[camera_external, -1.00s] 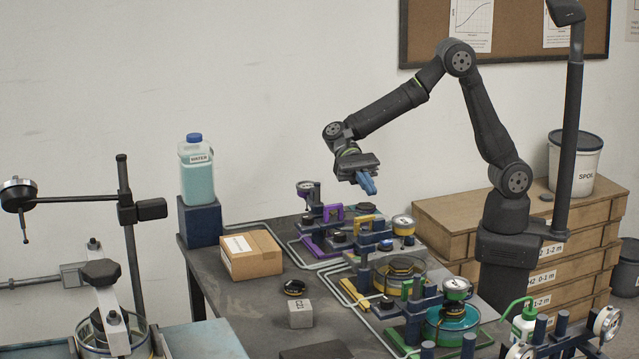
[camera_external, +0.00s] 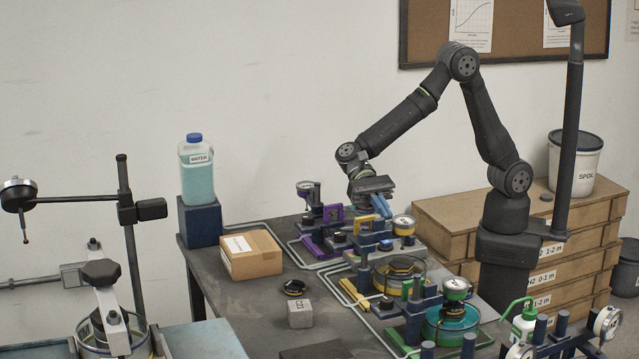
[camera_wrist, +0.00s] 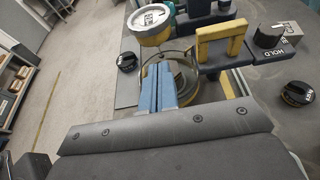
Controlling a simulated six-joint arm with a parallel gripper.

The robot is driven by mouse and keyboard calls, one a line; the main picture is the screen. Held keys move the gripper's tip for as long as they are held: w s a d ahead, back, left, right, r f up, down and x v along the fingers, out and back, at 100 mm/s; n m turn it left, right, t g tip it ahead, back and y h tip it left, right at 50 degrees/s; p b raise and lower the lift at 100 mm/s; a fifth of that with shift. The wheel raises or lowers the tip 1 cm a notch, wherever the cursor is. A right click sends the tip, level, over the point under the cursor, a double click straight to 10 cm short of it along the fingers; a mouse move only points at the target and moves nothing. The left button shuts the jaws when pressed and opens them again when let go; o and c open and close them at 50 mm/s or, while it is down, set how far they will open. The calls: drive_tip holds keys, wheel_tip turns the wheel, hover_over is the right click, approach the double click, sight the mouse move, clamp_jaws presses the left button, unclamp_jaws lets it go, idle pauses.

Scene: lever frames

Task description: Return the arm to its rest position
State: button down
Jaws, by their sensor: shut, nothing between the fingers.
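My gripper (camera_external: 381,206) has blue fingers that are shut with nothing between them. In the external view it hangs tilted downward above the rear part of the bench, near the purple and yellow lever frames. In the wrist view the blue fingers (camera_wrist: 158,85) lie side by side, in front of a round glass vessel (camera_wrist: 183,80) with a yellow band. A yellow lever handle (camera_wrist: 222,40) stands to their right in that view. I cannot tell the exact gap between the fingertips and the frame below.
A yellow-rimmed gauge (camera_external: 404,225) stands just right of the fingers. The purple lever frame (camera_external: 318,240) is to the left. A cardboard box (camera_external: 250,256), a small grey block (camera_external: 300,314) and a water bottle (camera_external: 196,172) stand farther left. A dark post (camera_external: 571,130) rises to the right.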

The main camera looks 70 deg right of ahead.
drive_tip(key=s+a+f, duration=0.1)
drive_tip(key=f, duration=0.1)
drive_tip(key=s+a+f, duration=0.1)
drive_tip(key=f, duration=0.1)
drive_tip(key=s+a+f, duration=0.1)
drive_tip(key=f, duration=0.2)
drive_tip(key=shift+s+a, duration=0.25)
drive_tip(key=shift+s, duration=0.1)
drive_tip(key=v, duration=1.6)
drive_tip(key=shift+w+d+r, duration=0.2)
drive_tip(key=shift+w, duration=0.1)
wheel_tip(320, 180, up, 8)
drive_tip(key=t+h, duration=0.3)
approach(352, 236)
drive_tip(key=w+d+f, duration=0.1)
drive_tip(key=d+f, duration=0.1)
drive_tip(key=d, duration=0.1)
drive_tip(key=x, duration=0.9)
drive_tip(key=shift+s+a+f, duration=0.1)
drive_tip(key=shift+a+f, duration=0.05)
